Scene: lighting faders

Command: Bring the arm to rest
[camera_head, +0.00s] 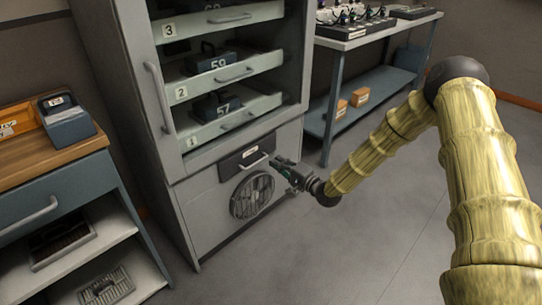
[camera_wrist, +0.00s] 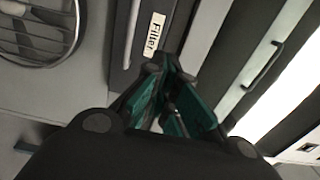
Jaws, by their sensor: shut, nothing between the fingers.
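My gripper (camera_head: 283,172) is at the end of my arm, in front of the lower part of the grey cabinet in the head view. In the wrist view my gripper (camera_wrist: 165,75) has its green and black fingers together at the tips, with nothing held. A dark drawer marked "Filter" (camera_head: 236,160) with a pale handle is just left of the gripper in the head view. The label "Filter" (camera_wrist: 154,34) shows just beyond the fingertips in the wrist view. I cannot tell whether the fingertips touch the cabinet.
A round fan grille (camera_head: 252,196) is below the filter drawer. Numbered cabinet shelves (camera_head: 240,122) hold dark units above. A workbench with a wooden top (camera_head: 80,150) stands left. A table with faders (camera_head: 345,38) stands back right. The floor (camera_head: 330,250) in front is clear.

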